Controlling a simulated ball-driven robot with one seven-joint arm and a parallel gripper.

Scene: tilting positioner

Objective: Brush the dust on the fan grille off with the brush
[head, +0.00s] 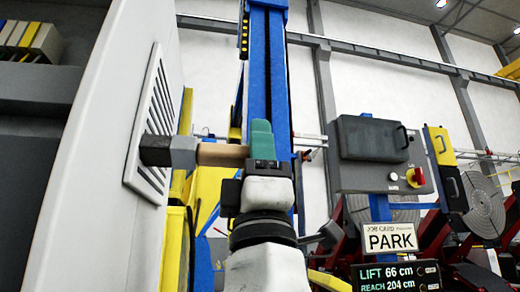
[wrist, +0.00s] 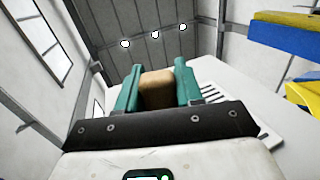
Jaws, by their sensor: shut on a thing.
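The fan grille (head: 160,108) is a pale frame with dark slanted slots on the side of a tall light panel. In the wrist view, part of the grille (wrist: 272,146) shows at the lower right behind my gripper. My gripper (head: 262,138) has teal fingers and is shut on the brush's wooden handle (head: 222,154); the handle (wrist: 157,90) also shows between the fingers in the wrist view. The brush points left, with a grey collar and dark bristles (head: 155,151) in front of the grille's lower slots. I cannot tell whether the bristles touch. No dust can be made out.
A grey control box (head: 385,150) with a red and yellow switch stands at the right, above a PARK sign (head: 390,238) and a display reading LIFT 66 cm, REACH 204 cm. A blue column (head: 268,70) rises behind my gripper. Yellow machine parts (head: 208,185) stand beside the panel.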

